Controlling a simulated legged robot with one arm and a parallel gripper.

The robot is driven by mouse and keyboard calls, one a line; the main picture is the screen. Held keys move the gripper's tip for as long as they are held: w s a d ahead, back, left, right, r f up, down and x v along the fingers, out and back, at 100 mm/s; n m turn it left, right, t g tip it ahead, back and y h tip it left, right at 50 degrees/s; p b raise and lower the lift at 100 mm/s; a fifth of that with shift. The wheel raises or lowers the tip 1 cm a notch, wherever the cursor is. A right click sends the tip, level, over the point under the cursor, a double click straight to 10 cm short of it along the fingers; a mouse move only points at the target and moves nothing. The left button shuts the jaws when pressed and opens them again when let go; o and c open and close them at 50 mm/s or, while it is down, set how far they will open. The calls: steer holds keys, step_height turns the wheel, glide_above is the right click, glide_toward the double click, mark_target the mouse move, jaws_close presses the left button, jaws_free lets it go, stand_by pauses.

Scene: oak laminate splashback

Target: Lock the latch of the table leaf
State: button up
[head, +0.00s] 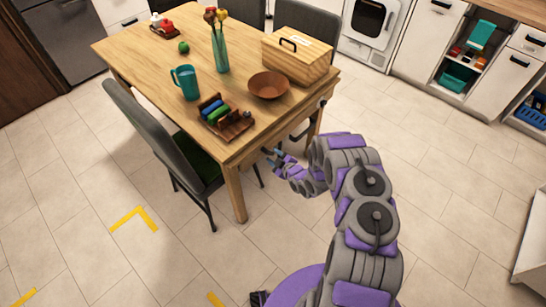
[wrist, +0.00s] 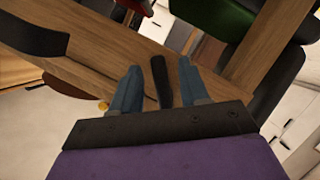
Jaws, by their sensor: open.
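The wooden table (head: 135,48) stands upper left of my arm in the head view. Its wooden edge (wrist: 105,88) runs diagonally across the wrist view. A dark upright lever (wrist: 161,80), which looks like the latch, shows between my fingers. My gripper (wrist: 159,68) is open, with one blue finger on each side of the lever. I cannot tell whether either finger touches it. In the head view my gripper (head: 271,156) is by the table's near right side, below the top. The lever cannot be made out there.
A dark grey chair (head: 150,130) stands close at the table's left side. On the table are a brown bowl (head: 269,86), a wooden box (head: 298,60), a teal mug (head: 186,82), a vase (head: 220,52) and a wooden rack (head: 232,128). Floor to the right is clear.

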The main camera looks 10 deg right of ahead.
steer(key=shift+w+a+f, duration=0.15)
steer(key=shift+w+a, duration=0.1)
steer(key=shift+w, duration=0.3)
steer(key=shift+c, duration=0.3)
jaws_close()
